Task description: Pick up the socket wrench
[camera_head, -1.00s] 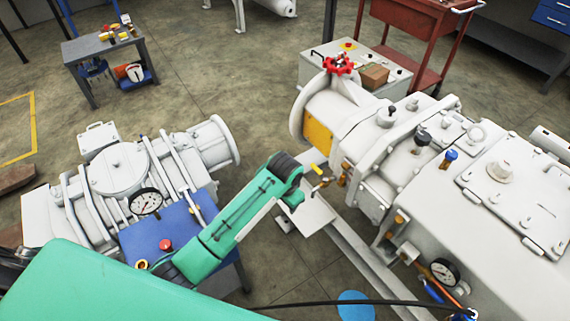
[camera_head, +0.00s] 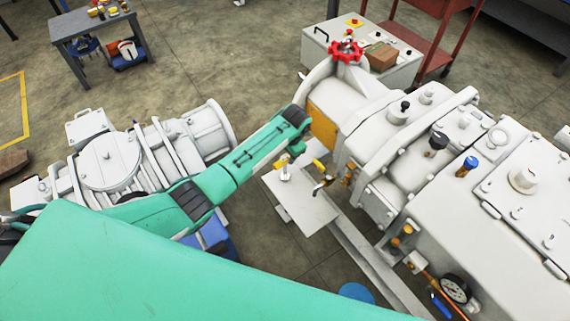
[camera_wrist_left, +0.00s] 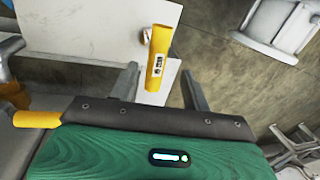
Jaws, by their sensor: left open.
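A yellow-handled tool (camera_wrist_left: 157,62) with a small label, which looks like the socket wrench, stands out from the white plate in the left wrist view. It lies between the two dark fingers of my left gripper (camera_wrist_left: 160,74), with a gap on both sides. In the head view, the yellow tool (camera_head: 282,166) shows small on the white plate (camera_head: 305,208), just below the end of my left arm. My left gripper (camera_head: 296,149) is mostly hidden there by the arm. It is open and empty. My right gripper is not in view.
A yellow lever (camera_head: 319,165) on the big white pump (camera_head: 395,115) is close to the right; a yellow handle (camera_wrist_left: 36,119) also shows at the left wrist view's left edge. A smaller white machine (camera_head: 112,160) stands left. A red handwheel (camera_head: 346,48) is on top behind.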

